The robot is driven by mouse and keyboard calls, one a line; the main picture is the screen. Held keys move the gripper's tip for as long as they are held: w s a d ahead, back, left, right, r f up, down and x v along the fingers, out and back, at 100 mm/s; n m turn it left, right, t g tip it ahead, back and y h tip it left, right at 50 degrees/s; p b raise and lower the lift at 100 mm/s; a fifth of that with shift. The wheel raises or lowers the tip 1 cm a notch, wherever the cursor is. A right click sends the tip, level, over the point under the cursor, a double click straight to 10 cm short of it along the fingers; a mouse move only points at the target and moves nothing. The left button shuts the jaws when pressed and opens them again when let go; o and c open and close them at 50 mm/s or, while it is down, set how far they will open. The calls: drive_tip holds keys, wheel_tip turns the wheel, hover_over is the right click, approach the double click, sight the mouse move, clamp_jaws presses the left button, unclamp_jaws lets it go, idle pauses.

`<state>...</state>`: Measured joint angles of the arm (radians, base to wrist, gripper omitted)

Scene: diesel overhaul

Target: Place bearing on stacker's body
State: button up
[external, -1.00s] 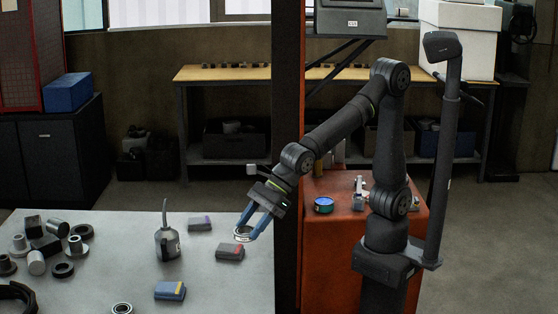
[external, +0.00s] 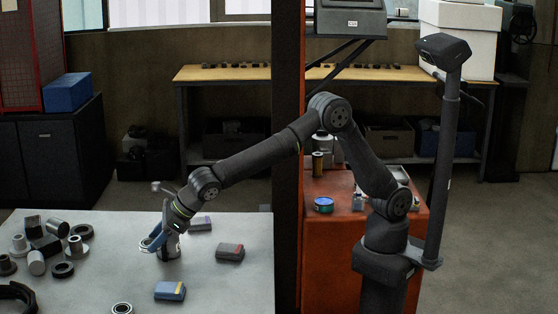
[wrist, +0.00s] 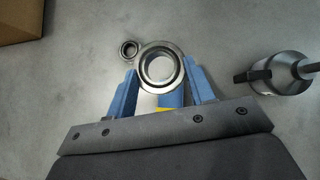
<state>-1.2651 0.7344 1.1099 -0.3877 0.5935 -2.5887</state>
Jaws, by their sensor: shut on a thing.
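My gripper (external: 155,240) has blue fingers and hangs over the grey table, in front of the oil can in the external view. In the wrist view my gripper (wrist: 161,85) is shut on a shiny metal ring, the bearing (wrist: 178,82), with one finger on either side. The bearing is held above the table, its open hole facing the wrist camera. I cannot tell which thing is the stacker's body.
A small ring (wrist: 129,49) lies on the table, also at the front edge externally (external: 122,308). The oil can (wrist: 282,75) stands close to the gripper. Several metal parts (external: 37,262) crowd the left.

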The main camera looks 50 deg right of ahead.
drive_tip(key=w+a+f+m, duration=0.1)
drive_tip(key=w+a+f, duration=0.1)
drive_tip(key=w, duration=0.3)
drive_tip(key=w+a+f+m+t+h, duration=0.1)
drive_tip(key=w+f, duration=0.2)
drive_tip(key=w, duration=0.3)
drive_tip(key=shift+a+f+m+t, duration=0.3)
drive_tip(key=shift+a, duration=0.05)
drive_tip(key=shift+f, duration=0.1)
wheel_tip(320, 180, down, 9)
drive_tip(key=shift+f, duration=0.2)
drive_tip(key=shift+f, duration=0.2)
drive_tip(key=o, duration=1.2)
